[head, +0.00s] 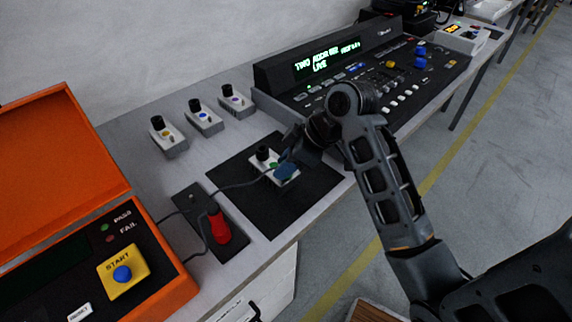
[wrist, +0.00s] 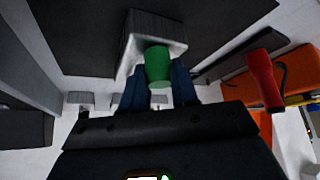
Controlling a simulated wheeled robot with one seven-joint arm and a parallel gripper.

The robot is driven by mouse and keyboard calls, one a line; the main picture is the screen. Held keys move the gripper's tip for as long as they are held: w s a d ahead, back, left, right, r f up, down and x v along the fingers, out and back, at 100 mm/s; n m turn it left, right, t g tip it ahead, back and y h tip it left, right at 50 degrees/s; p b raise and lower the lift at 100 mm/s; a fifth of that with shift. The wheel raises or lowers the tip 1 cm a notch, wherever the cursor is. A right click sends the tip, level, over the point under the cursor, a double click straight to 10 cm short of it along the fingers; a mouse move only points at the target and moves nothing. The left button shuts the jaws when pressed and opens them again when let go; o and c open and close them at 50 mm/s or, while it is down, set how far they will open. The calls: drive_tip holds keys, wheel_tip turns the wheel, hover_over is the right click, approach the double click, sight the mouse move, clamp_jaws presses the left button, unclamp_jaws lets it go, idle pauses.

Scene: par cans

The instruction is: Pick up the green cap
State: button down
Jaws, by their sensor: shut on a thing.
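The green cap (wrist: 158,66) is between the two blue fingertips of my gripper (wrist: 160,88) in the wrist view. My gripper is shut on it. The cap is at a small white box (wrist: 135,62) with a grey base; I cannot tell whether it is still seated on the box.
Three similar boxes (head: 203,117) stand behind the mat. An orange tester case (head: 62,160) is at the left. A mixing console (head: 395,75) stands at the back right.

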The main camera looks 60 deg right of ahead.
drive_tip(key=r, duration=0.3)
drive_tip(key=r+p, duration=0.1)
drive_tip(key=shift+s+d+r, duration=0.2)
drive_tip(key=shift+d+r, duration=0.05)
drive_tip(key=shift+d, duration=0.05)
drive_tip(key=s+d+r+p, duration=0.6)
drive_tip(key=s+d+p, duration=0.1)
drive_tip(key=s, duration=0.1)
drive_tip(key=shift+d+r, duration=0.15)
drive_tip(key=shift+d, duration=0.2)
drive_tip(key=shift+w, duration=0.15)
idle(0.6)
